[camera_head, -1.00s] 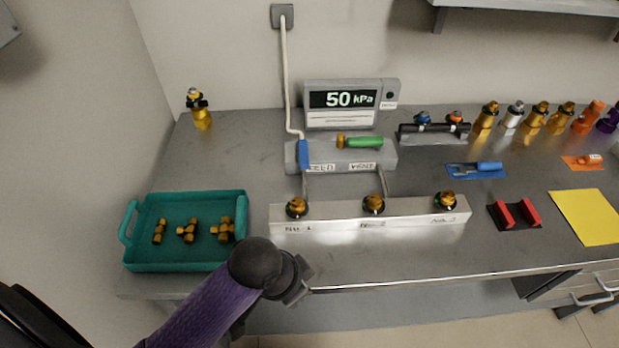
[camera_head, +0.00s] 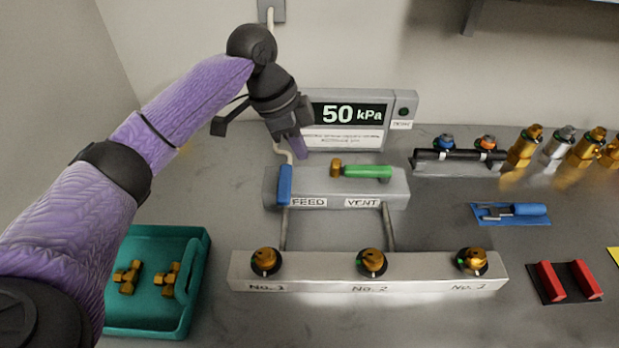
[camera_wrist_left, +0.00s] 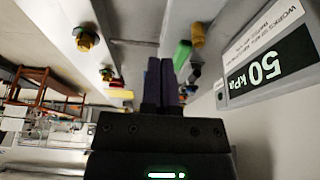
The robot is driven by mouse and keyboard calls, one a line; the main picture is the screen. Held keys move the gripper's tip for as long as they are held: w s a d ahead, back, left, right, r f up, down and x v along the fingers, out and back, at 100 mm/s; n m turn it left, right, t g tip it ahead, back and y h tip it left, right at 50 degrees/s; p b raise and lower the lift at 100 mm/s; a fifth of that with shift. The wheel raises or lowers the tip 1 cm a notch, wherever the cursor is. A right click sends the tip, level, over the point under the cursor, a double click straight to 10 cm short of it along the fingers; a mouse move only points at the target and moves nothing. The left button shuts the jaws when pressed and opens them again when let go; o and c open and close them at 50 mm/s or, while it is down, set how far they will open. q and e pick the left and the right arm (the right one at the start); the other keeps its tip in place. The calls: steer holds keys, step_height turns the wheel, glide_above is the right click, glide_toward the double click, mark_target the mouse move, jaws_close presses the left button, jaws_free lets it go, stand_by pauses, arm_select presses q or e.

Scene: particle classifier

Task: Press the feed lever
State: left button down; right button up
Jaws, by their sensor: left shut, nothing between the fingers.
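My left gripper (camera_head: 300,150) is shut and empty, pointing down, above and slightly behind the blue lever, in front of the display. Its closed fingers show in the left wrist view (camera_wrist_left: 158,82). My right gripper is not in view.
The display (camera_head: 350,118) reads 50 kPa behind the block. A silver manifold (camera_head: 318,284) with three brass fittings lies in front. A teal tray (camera_head: 196,285) is at lower left. A blue tool mat (camera_head: 535,220) and red holder (camera_head: 570,283) are at right.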

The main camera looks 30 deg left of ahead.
mark_target(285, 187)
arm_select(q)
steer(key=b+x, duration=0.1)
steer(key=x, duration=0.2)
steer(key=b+x, duration=0.2)
steer(key=x, duration=0.2)
steer(key=b+x, duration=0.1)
steer(key=x, duration=0.2)
steer(key=shift+s+f, duration=0.2)
steer(key=shift+s, duration=0.05)
steer(key=a, duration=0.1)
steer(key=s+a+b, duration=0.1)
steer(key=shift+s+a+r, duration=0.1)
steer(key=shift+a+r, duration=0.1)
steer(key=shift+a, duration=0.15)
steer(key=shift+s+a+r, duration=0.1)
steer(key=shift+s+a, duration=0.1)
steer(key=shift+a, duration=0.15)
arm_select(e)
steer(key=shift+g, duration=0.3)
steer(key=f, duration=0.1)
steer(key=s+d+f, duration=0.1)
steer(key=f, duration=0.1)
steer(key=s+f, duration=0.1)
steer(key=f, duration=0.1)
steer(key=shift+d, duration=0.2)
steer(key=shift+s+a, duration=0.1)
